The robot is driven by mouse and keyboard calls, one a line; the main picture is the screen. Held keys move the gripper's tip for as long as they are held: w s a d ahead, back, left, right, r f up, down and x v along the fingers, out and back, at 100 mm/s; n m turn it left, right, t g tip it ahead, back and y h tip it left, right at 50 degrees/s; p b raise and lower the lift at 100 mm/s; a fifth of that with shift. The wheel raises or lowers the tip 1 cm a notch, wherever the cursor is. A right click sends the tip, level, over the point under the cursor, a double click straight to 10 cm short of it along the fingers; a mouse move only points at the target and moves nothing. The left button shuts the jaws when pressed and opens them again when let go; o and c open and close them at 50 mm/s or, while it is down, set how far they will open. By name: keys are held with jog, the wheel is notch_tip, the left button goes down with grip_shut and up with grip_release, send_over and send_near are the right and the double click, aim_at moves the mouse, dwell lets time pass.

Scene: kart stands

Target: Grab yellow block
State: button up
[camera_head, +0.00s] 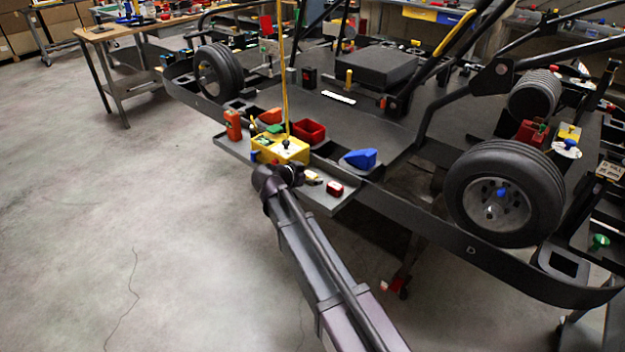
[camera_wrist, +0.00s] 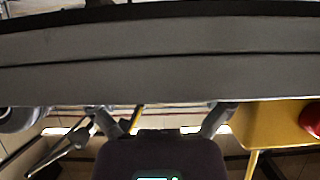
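A yellow block (camera_head: 297,152) with a black knob on top sits on the grey front tray (camera_head: 325,203) of the kart stand in the head view. A yellow cable rises from it. My arm reaches up to the block's near side; my gripper (camera_head: 280,178) is small and dark there, and I cannot tell whether it touches. In the wrist view my gripper (camera_wrist: 165,110) has its two fingers spread apart, with a wide grey band beyond them. A yellow surface (camera_wrist: 265,128) with a red round part shows at the right; I cannot tell if it is the block.
An orange block (camera_head: 233,124), a red bin (camera_head: 309,130), a blue wedge (camera_head: 360,159) and a small red block (camera_head: 335,188) lie around the yellow block. A kart wheel (camera_head: 505,193) stands at right. The floor at left is clear.

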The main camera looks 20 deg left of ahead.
aim_at(310, 174)
jog(key=c, duration=0.8)
jog(key=shift+r, duration=0.15)
notch_tip(310, 174, up, 3)
jog(key=p, duration=0.3)
jog(key=s+a+r+p, duration=0.1)
jog(key=s+p, duration=0.1)
jog(key=s, duration=1.4)
jog(key=shift+a+r, duration=0.35)
